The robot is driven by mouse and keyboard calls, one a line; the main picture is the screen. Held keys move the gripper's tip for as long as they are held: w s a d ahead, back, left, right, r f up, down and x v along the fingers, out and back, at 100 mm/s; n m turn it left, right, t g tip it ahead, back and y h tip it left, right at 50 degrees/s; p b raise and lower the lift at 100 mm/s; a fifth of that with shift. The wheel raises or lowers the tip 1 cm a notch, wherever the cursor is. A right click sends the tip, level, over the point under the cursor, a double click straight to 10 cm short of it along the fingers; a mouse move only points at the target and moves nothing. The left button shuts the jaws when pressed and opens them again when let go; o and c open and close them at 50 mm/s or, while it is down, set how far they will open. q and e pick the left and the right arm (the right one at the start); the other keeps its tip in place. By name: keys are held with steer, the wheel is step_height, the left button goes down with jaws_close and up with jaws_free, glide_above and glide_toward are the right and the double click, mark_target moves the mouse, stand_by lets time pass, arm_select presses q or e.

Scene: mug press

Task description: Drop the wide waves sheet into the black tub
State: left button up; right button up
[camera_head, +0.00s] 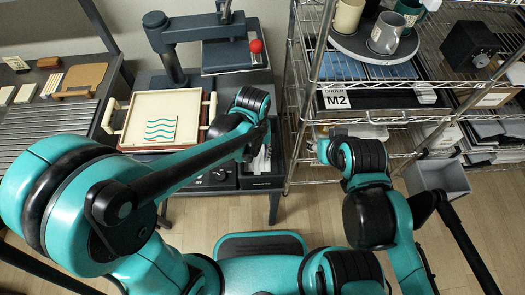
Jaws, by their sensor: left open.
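My left arm reaches in from the left across the front of this tray. My left gripper (254,150) is at the right of the tray, apart from the sheet, open and partly hidden behind my wrist. A dark box (262,183) stands beside the press below it; it may be the black tub, but my arm covers much of it.
The heat press (205,32) with a red knob (256,46) stands behind the tray. A wire rack (300,95) with mugs (386,33) and stacked sheets is on the right. A grey bin (440,178) is beside it. Slatted shelving (45,122) is at left.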

arm_select(q)
step_height(320, 180, up, 9)
stand_by(0.3)
steer(key=shift+a, duration=0.1)
steer(key=s+a+r+t, duration=0.1)
steer(key=s+a+t, duration=0.1)
steer(key=a, duration=0.6)
steer(key=s+a+r+t, duration=0.1)
steer(key=s+a+t, duration=0.1)
steer(key=a+t, duration=0.3)
steer(key=a, duration=0.4)
steer(key=shift+a+r, duration=0.15)
steer(key=shift+a, duration=0.15)
